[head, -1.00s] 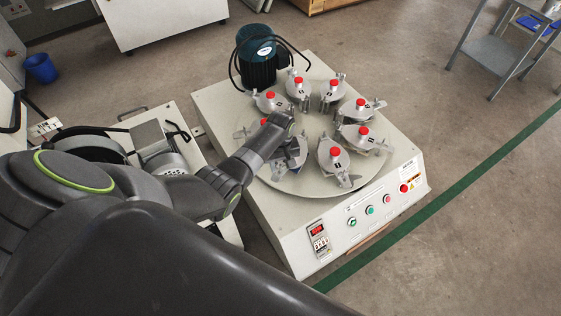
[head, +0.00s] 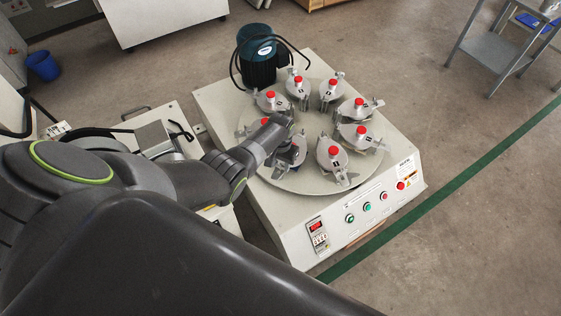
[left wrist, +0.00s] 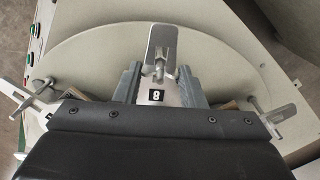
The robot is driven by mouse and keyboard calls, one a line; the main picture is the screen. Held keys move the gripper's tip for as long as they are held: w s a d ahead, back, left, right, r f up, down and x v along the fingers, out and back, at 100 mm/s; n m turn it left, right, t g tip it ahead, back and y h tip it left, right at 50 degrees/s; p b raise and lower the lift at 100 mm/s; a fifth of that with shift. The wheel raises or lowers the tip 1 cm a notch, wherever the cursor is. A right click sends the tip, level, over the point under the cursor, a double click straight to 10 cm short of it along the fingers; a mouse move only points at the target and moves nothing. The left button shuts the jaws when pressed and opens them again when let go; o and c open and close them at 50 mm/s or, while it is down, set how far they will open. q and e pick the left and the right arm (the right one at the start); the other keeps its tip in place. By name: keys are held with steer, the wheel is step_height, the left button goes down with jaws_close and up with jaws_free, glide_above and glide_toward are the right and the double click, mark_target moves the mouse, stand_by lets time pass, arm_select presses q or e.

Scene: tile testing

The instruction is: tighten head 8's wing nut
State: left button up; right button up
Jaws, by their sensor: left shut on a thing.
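The testing machine's round plate (head: 268,180) carries a ring of metal heads with red knobs. Head 8 is at the plate's near-left side, largely hidden in the head view by my left arm; its black "8" label (left wrist: 155,95) shows in the left wrist view. Its silver wing nut (left wrist: 161,45) stands just beyond the label, its flat wing pointing away from my wrist. My left gripper (left wrist: 158,78) is down at head 8, one finger on each side, shut on the wing nut; the exact contact is hard to see. My right gripper is out of view.
Neighbouring heads' clamps stand close on both sides, one (left wrist: 28,102) left and one (left wrist: 270,115) right in the wrist view. A dark green motor (head: 257,62) with a black cable stands at the machine's back corner. Buttons line the front panel (head: 365,210).

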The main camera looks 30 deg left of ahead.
mark_target(281, 165)
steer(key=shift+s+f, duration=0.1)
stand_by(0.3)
arm_select(q)
steer(key=o, duration=1)
steer(key=shift+r, duration=0.15)
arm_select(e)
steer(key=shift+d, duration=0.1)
arm_select(q)
steer(key=shift+r+p, duration=0.6)
steer(key=shift+r, duration=0.15)
step_height(281, 165, up, 4)
steer(key=p, duration=0.2)
steer(key=shift+r+p, duration=0.25)
steer(key=shift+p, duration=0.05)
step_height(281, 165, up, 11)
steer(key=p, duration=0.3)
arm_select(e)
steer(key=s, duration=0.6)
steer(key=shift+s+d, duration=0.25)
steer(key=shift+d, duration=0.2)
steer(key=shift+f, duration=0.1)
